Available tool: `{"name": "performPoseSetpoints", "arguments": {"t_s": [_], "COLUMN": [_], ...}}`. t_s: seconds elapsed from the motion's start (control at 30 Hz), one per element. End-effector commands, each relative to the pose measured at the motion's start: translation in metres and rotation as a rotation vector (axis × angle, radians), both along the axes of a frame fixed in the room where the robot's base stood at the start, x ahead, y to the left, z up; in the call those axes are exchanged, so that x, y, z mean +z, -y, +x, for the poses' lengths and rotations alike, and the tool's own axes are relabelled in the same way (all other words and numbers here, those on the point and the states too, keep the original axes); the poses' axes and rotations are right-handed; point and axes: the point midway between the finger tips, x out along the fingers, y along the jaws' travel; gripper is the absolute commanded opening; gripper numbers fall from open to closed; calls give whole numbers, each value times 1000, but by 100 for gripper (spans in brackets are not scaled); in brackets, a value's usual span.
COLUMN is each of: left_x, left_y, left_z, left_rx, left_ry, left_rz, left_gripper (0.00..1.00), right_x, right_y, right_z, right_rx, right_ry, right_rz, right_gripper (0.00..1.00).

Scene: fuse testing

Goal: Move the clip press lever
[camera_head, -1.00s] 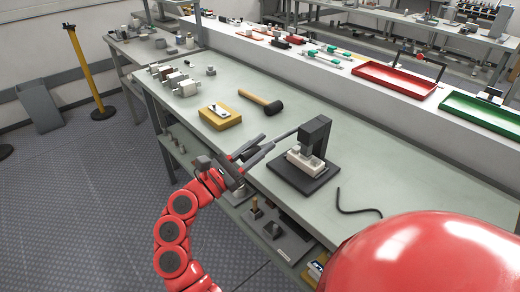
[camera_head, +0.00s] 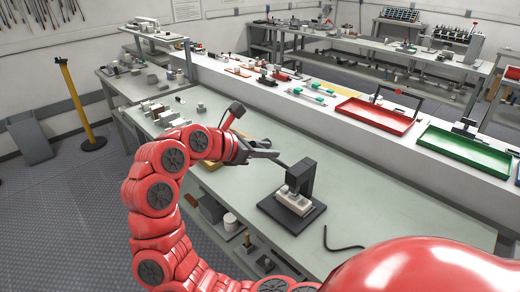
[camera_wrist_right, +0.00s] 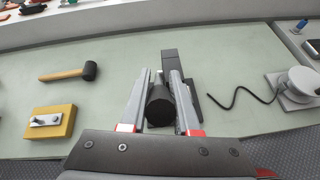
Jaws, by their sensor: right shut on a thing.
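The black clip press (camera_head: 304,174) stands on a dark base plate on the pale green bench, with a white block (camera_head: 292,201) on its base. Its dark lever (camera_head: 283,163) sticks out to the left, the outer end higher than the end at the press. My right gripper (camera_head: 274,154) is at that outer end. In the right wrist view the lever's black handle (camera_wrist_right: 160,106) lies between the two fingers of my right gripper (camera_wrist_right: 170,75), which are shut on it. The press (camera_wrist_right: 170,62) is beyond, partly hidden. My left gripper is not in view.
A mallet (camera_wrist_right: 70,73) and a yellow block (camera_wrist_right: 52,121) lie left of the gripper in the wrist view. Red (camera_head: 378,116) and green (camera_head: 462,151) trays sit on the back shelf.

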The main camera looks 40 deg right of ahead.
Motion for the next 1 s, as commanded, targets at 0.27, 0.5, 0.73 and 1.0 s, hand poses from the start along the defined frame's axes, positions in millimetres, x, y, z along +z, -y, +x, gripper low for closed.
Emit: {"name": "performPoseSetpoints", "arguments": {"t_s": [0.27,0.5,0.73,1.0], "left_x": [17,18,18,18], "left_y": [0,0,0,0], "left_z": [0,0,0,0], "left_rx": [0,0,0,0], "left_ry": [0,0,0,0], "left_rz": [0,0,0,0], "left_gripper": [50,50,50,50], "right_x": [9,9,9,8], "right_y": [9,11,11,11], "right_z": [1,1,1,1], "right_rx": [0,0,0,-1], "right_ry": [-4,-5,-6,-6], "right_rz": [71,82,80,82], "right_gripper": [0,0,0,59]}}
